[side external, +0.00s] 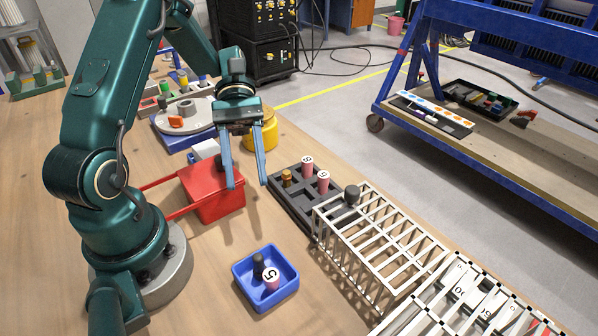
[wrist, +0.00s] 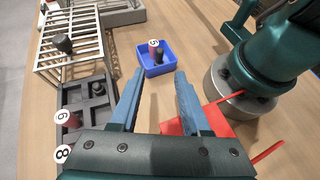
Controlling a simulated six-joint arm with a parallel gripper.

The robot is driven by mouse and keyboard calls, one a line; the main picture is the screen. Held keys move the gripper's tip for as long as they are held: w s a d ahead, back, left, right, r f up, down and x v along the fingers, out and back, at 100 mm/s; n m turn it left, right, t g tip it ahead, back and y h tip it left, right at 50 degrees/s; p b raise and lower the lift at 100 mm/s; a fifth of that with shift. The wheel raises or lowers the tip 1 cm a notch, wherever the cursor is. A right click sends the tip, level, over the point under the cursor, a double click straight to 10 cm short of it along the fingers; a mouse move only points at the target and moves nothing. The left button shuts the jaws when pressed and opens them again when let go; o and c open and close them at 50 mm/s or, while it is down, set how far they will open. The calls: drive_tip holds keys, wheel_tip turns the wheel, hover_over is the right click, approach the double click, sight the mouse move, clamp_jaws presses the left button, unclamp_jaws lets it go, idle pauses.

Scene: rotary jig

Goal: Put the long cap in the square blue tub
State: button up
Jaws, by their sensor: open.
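The square blue tub (side external: 289,285) stands on the table in front of the red box. It holds a dark cap (side external: 258,263) and a pink cylinder marked 5 (side external: 271,284); both also show in the wrist view. Another dark cap (side external: 352,194) sits on the white wire rack and also shows in the wrist view (wrist: 63,43). I cannot tell for sure which dark piece is the long cap. My gripper (side external: 247,186) is open and empty, its blue fingers pointing down above the table, between the red box and the black tray, apart from the tub.
The black compartment tray (side external: 290,205) holds two pink numbered cylinders and an amber piece (side external: 287,178). The white wire rack (side external: 375,245) adjoins it. The red box (side external: 213,195) stands close to my gripper. A turntable (side external: 185,117) is behind. Bare table lies around the tub.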

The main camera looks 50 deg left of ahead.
drive_tip(key=s+d+r+m+t+y, duration=0.3)
drive_tip(key=r+m+t+y, duration=0.4)
drive_tip(key=m+t+y, duration=0.3)
drive_tip(key=m+y, duration=0.1)
drive_tip(key=m, duration=0.2)
drive_tip(key=shift+s+d+t, duration=0.15)
drive_tip(key=shift+t, duration=0.25)
idle(0.3)
